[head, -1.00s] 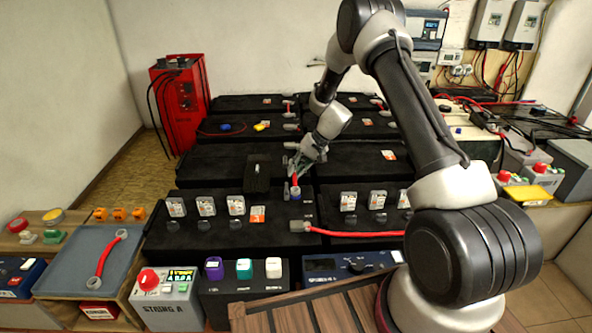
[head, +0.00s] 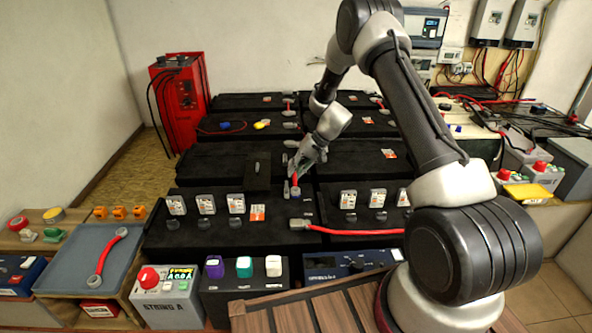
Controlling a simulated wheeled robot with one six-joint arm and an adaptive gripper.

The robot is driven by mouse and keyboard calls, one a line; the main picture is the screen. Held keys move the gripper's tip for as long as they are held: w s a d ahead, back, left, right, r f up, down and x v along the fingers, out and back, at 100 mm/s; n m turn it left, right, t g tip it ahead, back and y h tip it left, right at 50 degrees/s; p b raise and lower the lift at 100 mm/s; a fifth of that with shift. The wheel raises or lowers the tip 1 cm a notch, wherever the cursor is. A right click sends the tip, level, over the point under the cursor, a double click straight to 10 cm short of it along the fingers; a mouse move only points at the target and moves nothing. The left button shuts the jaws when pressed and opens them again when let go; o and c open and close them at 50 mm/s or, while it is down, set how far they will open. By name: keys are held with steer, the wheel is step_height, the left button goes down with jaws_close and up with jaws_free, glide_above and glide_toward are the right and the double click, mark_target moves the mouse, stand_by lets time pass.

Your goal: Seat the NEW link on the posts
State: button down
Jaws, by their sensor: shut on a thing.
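My gripper (head: 303,160) is shut on a short red link (head: 296,180), which hangs from the jaws close to upright over the middle batteries. The link's lower end is at or just above the front battery row, beside a small grey post (head: 286,187). I cannot tell whether it touches a post, and no NEW marking is readable on it. Another red link with ring ends (head: 107,256) lies on the grey-blue tray (head: 75,270) at the left.
Black batteries (head: 215,160) fill the middle in rows. Small grey labelled blocks (head: 206,204) stand on the front row. A red cable (head: 355,231) runs right from a grey terminal. The STRING A box (head: 160,300) stands in front, and a red charger (head: 180,100) at the back left.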

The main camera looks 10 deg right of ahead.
steer(key=shift+f, duration=0.1)
stand_by(0.3)
steer(key=c, duration=1.4)
jaws_free()
steer(key=shift+o, duration=0.3)
steer(key=o, duration=0.4)
steer(key=shift+c, duration=0.2)
steer(key=shift+r, duration=4)
